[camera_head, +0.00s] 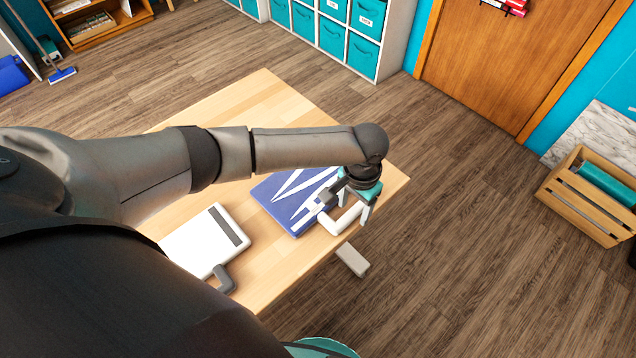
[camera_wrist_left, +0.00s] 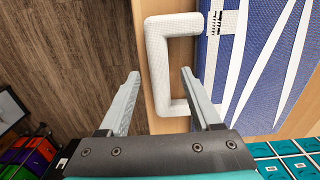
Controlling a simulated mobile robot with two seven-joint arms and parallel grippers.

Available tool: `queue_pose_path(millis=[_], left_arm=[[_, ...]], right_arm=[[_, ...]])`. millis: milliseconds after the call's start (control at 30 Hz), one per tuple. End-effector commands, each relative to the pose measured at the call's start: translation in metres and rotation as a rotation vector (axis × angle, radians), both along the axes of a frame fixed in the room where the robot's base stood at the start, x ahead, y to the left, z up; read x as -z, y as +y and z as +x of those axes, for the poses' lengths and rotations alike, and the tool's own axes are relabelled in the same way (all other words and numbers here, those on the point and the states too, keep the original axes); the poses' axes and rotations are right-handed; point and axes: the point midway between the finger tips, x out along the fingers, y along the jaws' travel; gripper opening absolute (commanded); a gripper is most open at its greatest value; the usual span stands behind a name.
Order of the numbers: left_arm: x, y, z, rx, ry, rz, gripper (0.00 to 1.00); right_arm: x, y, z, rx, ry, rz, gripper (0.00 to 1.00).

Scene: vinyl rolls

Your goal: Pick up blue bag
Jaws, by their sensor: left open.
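The blue bag (camera_head: 283,205) lies flat on the wooden table, with white stripes and a white handle (camera_head: 340,224) by the table's front right edge. My left gripper (camera_head: 347,208) is open above the handle and hides part of the bag. In the left wrist view, the bag (camera_wrist_left: 268,62) is at the upper right and its handle (camera_wrist_left: 156,58) points left. The open left gripper (camera_wrist_left: 158,76) has one finger on each side of the handle's long bar, apart from it as far as I can see. My right gripper is not in view.
A white case (camera_head: 195,245) with a grey handle (camera_head: 223,279) lies on the table (camera_head: 265,92) left of the bag. A wooden crate (camera_head: 590,205) stands on the floor at right. A shelf with teal bins (camera_head: 362,55) is at the back.

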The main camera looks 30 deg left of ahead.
Motion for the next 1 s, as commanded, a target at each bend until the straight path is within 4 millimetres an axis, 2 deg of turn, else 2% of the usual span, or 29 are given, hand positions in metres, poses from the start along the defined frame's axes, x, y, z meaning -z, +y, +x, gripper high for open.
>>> queue_pose_path(millis=[100,667,1000], left_arm=[[-0.0006,-0.0003,-0.0001,0.000,0.000,0.000,0.64],[-0.0008,-0.0002,-0.0001,0.000,0.000,-0.001,0.01],[-0.0009,-0.0002,-0.0001,0.000,0.000,-0.001,0.00]], right_arm=[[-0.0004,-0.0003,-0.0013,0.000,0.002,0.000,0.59],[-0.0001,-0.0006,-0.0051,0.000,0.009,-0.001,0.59],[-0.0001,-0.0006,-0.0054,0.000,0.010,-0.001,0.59]])
